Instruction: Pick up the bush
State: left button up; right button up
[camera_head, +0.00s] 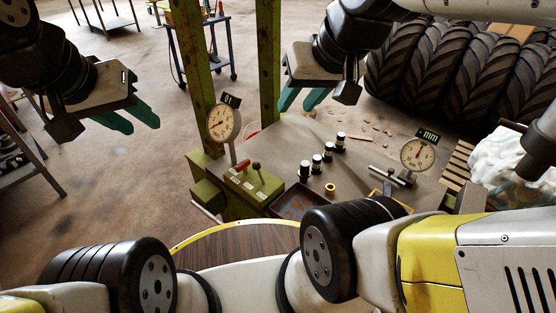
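Several small black-and-white cylinders, including this one (316,163), stand upright in a slanting row on the grey bench top (285,150). A small yellow ring (330,188) with a dark centre lies just in front of them. I cannot tell for certain which of these is the bush. My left gripper (143,128) hangs over the floor, left of the bench. Its teal fingers are apart and nothing shows between them. My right gripper (296,108) is above the back of the bench, behind the cylinders. Its teal fingers are apart and empty.
A dial gauge (223,123) stands at the bench's left, above a green control box (256,180) with levers. Another gauge (418,154) stands at the right. A dark tray (297,201) lies at the front. Green posts (269,60) rise behind. Large tyres (455,70) are at the back right.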

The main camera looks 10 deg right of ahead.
aim_at(329, 189)
jog(key=k+u, duration=0.15)
jog(key=u, duration=0.2)
jog(key=k+u, duration=0.15)
jog(key=u, duration=0.2)
jog(key=k+u, duration=0.1)
jog(key=u, duration=0.25)
jog(key=k+j, duration=0.1)
jog(key=k, duration=0.75)
jog(key=l, duration=0.35)
